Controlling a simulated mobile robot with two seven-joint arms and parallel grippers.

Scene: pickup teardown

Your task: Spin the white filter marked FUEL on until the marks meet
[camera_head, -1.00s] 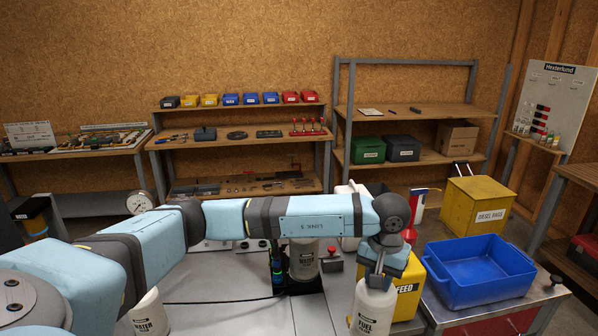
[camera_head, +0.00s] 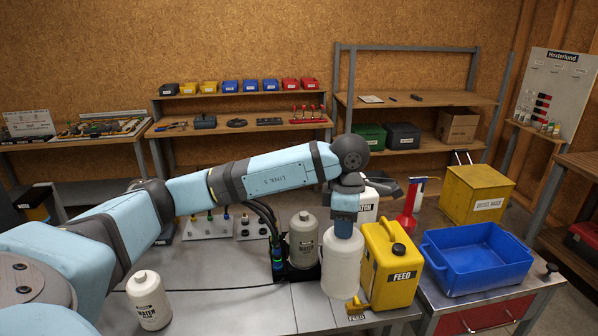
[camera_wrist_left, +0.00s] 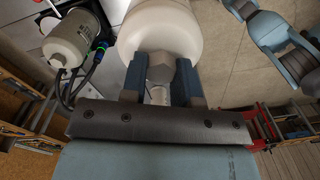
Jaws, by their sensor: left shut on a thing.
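The white filter (camera_head: 342,268) hangs upright from my left gripper (camera_head: 346,222), which is shut on its top. No lettering shows on the side facing the head camera. In the left wrist view the filter (camera_wrist_left: 160,28) sits between the jaws of my left gripper (camera_wrist_left: 160,88). A grey filter (camera_head: 304,242) stands in a dark mount just left of the white one, with cables beside it. No alignment marks can be made out. My right gripper does not show in the head view.
A white WATER filter (camera_head: 149,303) stands on the bench at the left. A yellow FEED can (camera_head: 388,270) is close right of the held filter. The bench front is mostly clear.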

